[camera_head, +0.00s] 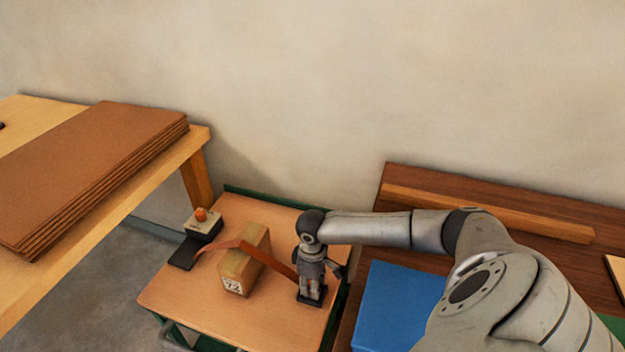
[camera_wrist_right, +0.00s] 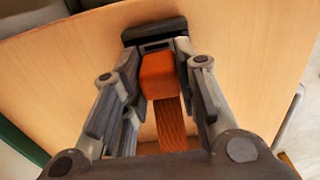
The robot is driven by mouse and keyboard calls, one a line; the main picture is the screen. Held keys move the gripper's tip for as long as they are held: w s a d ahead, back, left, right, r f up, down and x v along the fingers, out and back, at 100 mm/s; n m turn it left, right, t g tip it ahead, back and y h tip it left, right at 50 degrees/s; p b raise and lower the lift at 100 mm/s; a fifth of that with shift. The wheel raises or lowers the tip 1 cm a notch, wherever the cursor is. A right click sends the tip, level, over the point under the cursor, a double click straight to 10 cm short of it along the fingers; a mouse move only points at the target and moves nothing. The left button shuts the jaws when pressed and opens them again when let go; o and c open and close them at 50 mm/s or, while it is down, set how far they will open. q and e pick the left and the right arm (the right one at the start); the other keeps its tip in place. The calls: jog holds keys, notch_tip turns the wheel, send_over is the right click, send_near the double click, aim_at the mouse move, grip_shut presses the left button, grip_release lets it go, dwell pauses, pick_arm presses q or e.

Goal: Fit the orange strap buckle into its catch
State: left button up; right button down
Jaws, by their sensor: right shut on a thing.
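The orange buckle (camera_wrist_right: 158,75) is between the fingers of my right gripper (camera_wrist_right: 160,52), which is shut on it. In the head view my right gripper (camera_head: 310,290) points down at the right part of the small table. The dark catch (camera_wrist_right: 153,33), with a slot in its front, lies just beyond the buckle in the wrist view. I cannot tell whether the buckle's tip touches it. My left gripper is out of view.
Stacked brown boards (camera_head: 100,170) lie on the left bench. A blue panel (camera_head: 390,305) is on the right bench. The small table's front (camera_head: 200,305) is clear.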

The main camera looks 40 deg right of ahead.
jog(key=shift+f, duration=0.25)
jog(key=c, duration=1.1)
grip_release()
notch_tip(320, 180, up, 13)
jog(key=shift+f+p, duration=0.2)
jog(key=shift+p, duration=0.2)
